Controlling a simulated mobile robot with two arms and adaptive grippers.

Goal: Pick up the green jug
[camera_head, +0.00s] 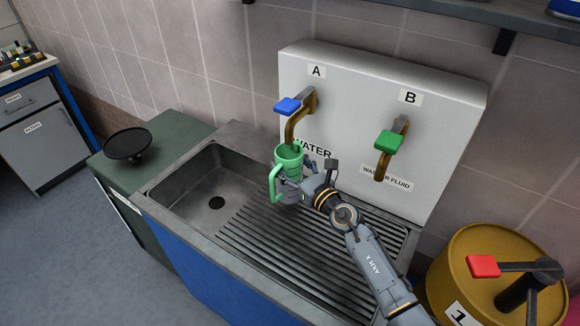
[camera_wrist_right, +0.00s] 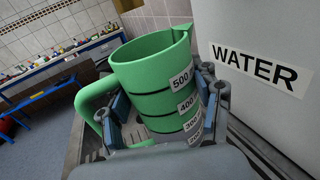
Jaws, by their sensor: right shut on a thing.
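The green jug (camera_head: 289,160) is over the sink, just below the spout of tap A. It has a handle on its left side and volume marks, and it looks upright in the head view. It also shows large in the right wrist view (camera_wrist_right: 153,78), where its top looks open. My right gripper (camera_head: 291,186) is shut around the jug's body, with a finger on each side of it in the right wrist view (camera_wrist_right: 163,115). The jug's lower part is partly hidden by the gripper. My left gripper is not in view.
A steel sink (camera_head: 165,188) with a ribbed drainboard (camera_head: 285,240) lies beneath. Tap A with a blue handle (camera_head: 288,105) and tap B with a green handle (camera_head: 389,141) stick out from a white panel (camera_head: 345,100). A yellow drum (camera_head: 455,265) stands at the right.

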